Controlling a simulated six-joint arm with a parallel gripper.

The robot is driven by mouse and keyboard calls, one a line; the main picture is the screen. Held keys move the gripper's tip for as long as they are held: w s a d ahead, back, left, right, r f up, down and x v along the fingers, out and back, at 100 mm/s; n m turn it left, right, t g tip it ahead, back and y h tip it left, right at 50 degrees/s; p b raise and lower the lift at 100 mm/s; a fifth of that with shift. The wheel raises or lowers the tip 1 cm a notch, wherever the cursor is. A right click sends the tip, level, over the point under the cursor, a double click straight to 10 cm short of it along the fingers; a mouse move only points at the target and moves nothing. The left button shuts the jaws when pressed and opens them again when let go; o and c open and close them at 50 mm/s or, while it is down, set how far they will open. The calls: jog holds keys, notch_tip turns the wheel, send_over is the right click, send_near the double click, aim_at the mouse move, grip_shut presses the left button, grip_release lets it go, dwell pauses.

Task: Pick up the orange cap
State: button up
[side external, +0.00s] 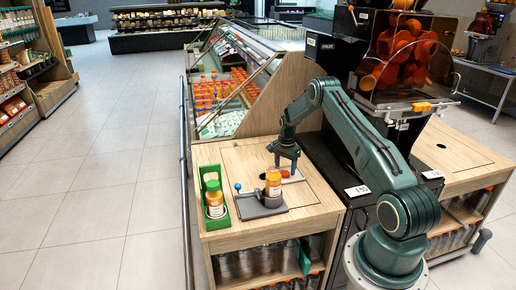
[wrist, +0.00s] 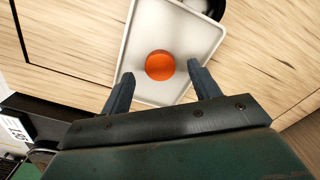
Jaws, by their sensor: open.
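The orange cap (wrist: 160,65) is a round orange disc lying on a pale tray (wrist: 146,34) in the wrist view. My gripper (wrist: 160,74) is open and empty, with one finger to the left of the cap and one to the right, both apart from it in the picture. In the side external view my gripper (side external: 285,163) points down over the counter's back part, and the cap (side external: 286,174) shows small just below it, partly hidden. The exact height of the fingers above the tray is hard to tell.
A bottle of orange juice (side external: 273,186) stands upright on a grey fixture (side external: 248,208) with a blue-knobbed lever. A green holder (side external: 226,212) with another bottle (side external: 214,200) stands to its left. The juicer (side external: 404,50) rises behind my arm. The wooden counter (side external: 240,157) is clear at its back left.

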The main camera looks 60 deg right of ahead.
jog(key=shift+f, duration=0.95)
jog(key=c, duration=1.1)
